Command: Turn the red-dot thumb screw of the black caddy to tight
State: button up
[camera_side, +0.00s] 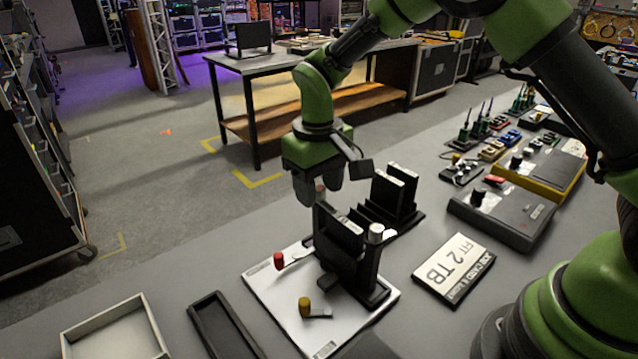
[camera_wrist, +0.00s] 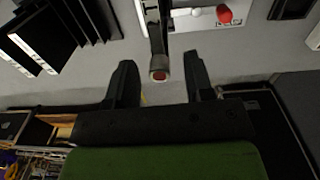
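The black caddy (camera_side: 365,270) stands upright on a white plate (camera_side: 268,297) and holds a dark drive (camera_side: 338,228). In the wrist view, the red-dot thumb screw (camera_wrist: 160,74) is a grey knob with a red end, on the caddy's edge. My gripper (camera_side: 318,192) is at the caddy's far upper end. In the wrist view its two dark fingers (camera_wrist: 160,72) are apart, one on each side of the screw, with a gap on both sides. A second pale knob (camera_side: 376,232) is on the caddy's near end; its dot cannot be made out.
A red knob (camera_side: 279,260) and a yellow knob (camera_side: 304,306) are on the plate. A black rack with drives (camera_side: 394,195) stands close behind the caddy. An empty white tray (camera_side: 115,330) and dark tray (camera_side: 222,328) lie left.

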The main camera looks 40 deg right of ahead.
aim_at(318, 188)
notch_tip(318, 188, up, 9)
jog(key=shift+a+r, duration=0.1)
jog(key=shift+a, duration=0.05)
jog(key=shift+r, duration=0.35)
dwell(0.3)
jog(key=s+d+r+m+t+y, duration=0.1)
jog(key=s+d+r+m+t, duration=0.2)
jog(key=s+r, duration=0.65)
jog(key=s+d+f+m+t+y, duration=0.1)
jog(key=s+t, duration=0.3)
jog(key=s, duration=0.8)
jog(key=shift+s+d, duration=0.3)
jog(key=shift+d, duration=0.25)
jog(key=shift+w+m, duration=0.1)
jog(key=shift+m, duration=0.2)
